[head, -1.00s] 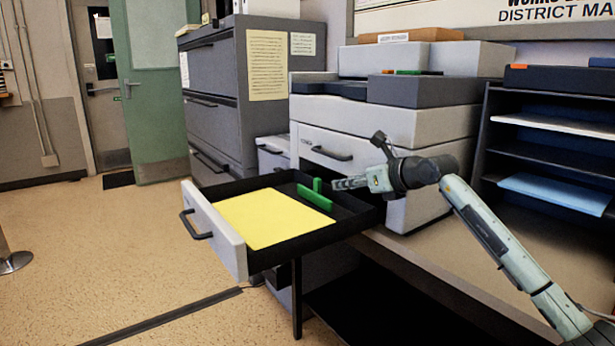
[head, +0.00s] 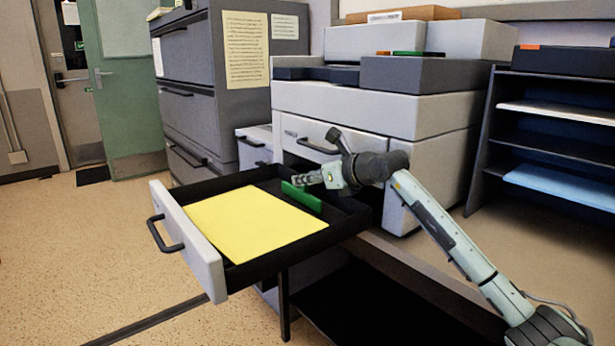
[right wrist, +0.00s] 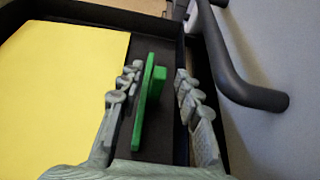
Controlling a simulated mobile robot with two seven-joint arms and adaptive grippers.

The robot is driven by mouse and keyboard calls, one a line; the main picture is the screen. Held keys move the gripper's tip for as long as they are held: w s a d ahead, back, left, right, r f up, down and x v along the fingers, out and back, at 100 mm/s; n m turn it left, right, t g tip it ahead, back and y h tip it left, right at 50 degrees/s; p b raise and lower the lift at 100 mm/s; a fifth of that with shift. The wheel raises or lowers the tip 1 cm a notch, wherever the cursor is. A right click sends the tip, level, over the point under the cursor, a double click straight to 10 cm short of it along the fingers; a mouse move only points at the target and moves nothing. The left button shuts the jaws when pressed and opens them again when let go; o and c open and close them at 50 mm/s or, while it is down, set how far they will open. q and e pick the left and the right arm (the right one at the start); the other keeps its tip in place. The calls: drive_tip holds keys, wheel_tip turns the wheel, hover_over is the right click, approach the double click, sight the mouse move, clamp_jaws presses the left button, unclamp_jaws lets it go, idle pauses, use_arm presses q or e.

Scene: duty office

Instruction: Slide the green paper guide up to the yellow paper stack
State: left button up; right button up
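The yellow paper stack (head: 255,222) lies flat in an open drawer tray (head: 322,239). The green paper guide (head: 303,196) stands in the tray beside the stack, with a strip of dark tray floor between them. In the right wrist view the stack (right wrist: 60,85) is at the left and the guide (right wrist: 142,108) is near the middle. My right gripper (head: 308,179) is over the guide and hides its upright tab in the head view. Its fingers (right wrist: 158,72) are apart, one on each side of the guide, with visible gaps. My left gripper is not in view.
The tray has a pale front with a dark handle (head: 163,235). The copier (head: 375,110) stands behind it, and a grey filing cabinet (head: 215,85) is at the back left. In the wrist view a dark handle bar (right wrist: 245,90) is close to the right finger.

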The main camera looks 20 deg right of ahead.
drive_tip(key=shift+w+a+f, duration=0.1)
drive_tip(key=shift+w, duration=0.1)
clamp_jaws()
idle(0.4)
